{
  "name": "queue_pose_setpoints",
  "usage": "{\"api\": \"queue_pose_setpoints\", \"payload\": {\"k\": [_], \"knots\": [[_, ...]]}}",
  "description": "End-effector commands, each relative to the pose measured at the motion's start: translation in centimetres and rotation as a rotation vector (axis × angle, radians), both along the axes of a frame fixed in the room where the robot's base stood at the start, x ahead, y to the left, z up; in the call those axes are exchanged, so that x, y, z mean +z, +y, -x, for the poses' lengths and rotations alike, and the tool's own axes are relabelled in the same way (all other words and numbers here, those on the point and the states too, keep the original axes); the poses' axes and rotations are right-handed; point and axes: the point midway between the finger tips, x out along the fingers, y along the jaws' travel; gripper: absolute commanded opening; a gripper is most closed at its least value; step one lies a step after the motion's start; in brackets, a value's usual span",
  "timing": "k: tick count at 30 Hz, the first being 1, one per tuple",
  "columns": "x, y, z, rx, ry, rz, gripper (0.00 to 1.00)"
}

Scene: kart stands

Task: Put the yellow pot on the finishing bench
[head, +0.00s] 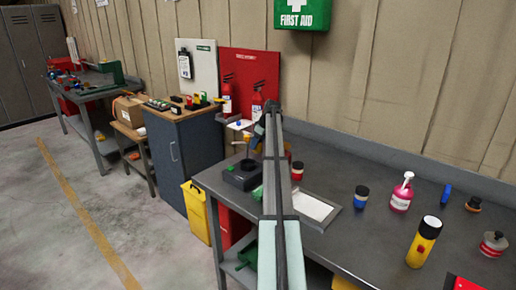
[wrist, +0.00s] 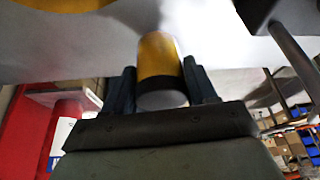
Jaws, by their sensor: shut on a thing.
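The yellow pot (wrist: 157,50), a yellow cylinder with a dark band and a pale end, is between the two fingers of my gripper (wrist: 160,70) in the wrist view. My gripper is shut on it. In the head view my arm reaches over the near grey workbench (head: 330,240), and the gripper and pot cannot be made out clearly at its far end. A second grey bench (head: 98,93) stands at the far left. I cannot tell from a label which bench is the finishing bench.
Left floor is open.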

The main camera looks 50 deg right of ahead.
Motion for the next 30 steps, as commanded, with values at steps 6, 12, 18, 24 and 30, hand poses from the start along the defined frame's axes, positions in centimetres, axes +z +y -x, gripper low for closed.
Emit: {"api": "queue_pose_setpoints", "payload": {"k": [6, 12, 18, 24, 30], "knots": [[-2.5, 0.0, 0.0, -0.001, 0.000, 0.000, 0.17], [-2.6, 0.0, 0.0, 0.000, 0.000, 0.000, 0.17], [-2.9, 0.0, 0.0, -0.001, 0.000, 0.000, 0.17], [-2.9, 0.0, 0.0, -0.001, 0.000, 0.000, 0.75], [-2.8, 0.0, 0.0, -0.001, 0.000, 0.000, 0.82]]}}
